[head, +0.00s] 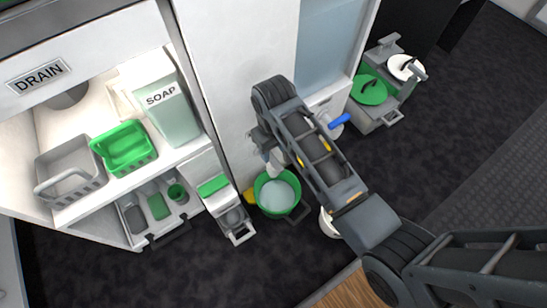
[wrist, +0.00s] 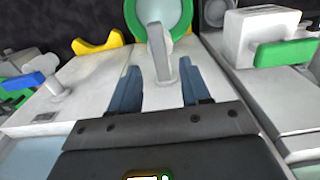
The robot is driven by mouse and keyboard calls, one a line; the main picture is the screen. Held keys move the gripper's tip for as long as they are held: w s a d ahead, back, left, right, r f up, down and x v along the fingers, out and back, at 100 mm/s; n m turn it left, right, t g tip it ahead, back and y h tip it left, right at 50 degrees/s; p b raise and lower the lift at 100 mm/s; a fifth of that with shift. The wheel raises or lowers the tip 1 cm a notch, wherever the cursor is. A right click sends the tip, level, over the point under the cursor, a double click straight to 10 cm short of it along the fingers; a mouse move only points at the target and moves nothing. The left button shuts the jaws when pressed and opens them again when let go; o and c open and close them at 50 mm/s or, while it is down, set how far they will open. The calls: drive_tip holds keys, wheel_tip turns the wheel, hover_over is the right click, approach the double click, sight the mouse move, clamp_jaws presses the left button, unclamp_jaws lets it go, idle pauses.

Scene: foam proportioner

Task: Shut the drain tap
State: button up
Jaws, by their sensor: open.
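A pale grey tap with an upright lever (wrist: 160,52) stands out from a white panel in the wrist view, in front of a green bucket (wrist: 178,12). No label shows on this tap. My gripper (wrist: 160,68) is open, with one blue-grey finger on each side of the lever. I cannot tell whether either finger touches it. In the head view the bucket (head: 277,194) stands on the floor below the end of my arm, with pale contents. My arm hides most of the tap and fingers there.
A blue-handled tap (head: 340,121) is on the same panel; it also shows in the wrist view (wrist: 35,79). A yellow piece (wrist: 97,43) lies near the bucket.

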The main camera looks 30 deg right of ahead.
sight(273, 159)
drive_tip(key=shift+f+b, duration=0.75)
drive_tip(key=shift+f, duration=1.55)
clamp_jaws()
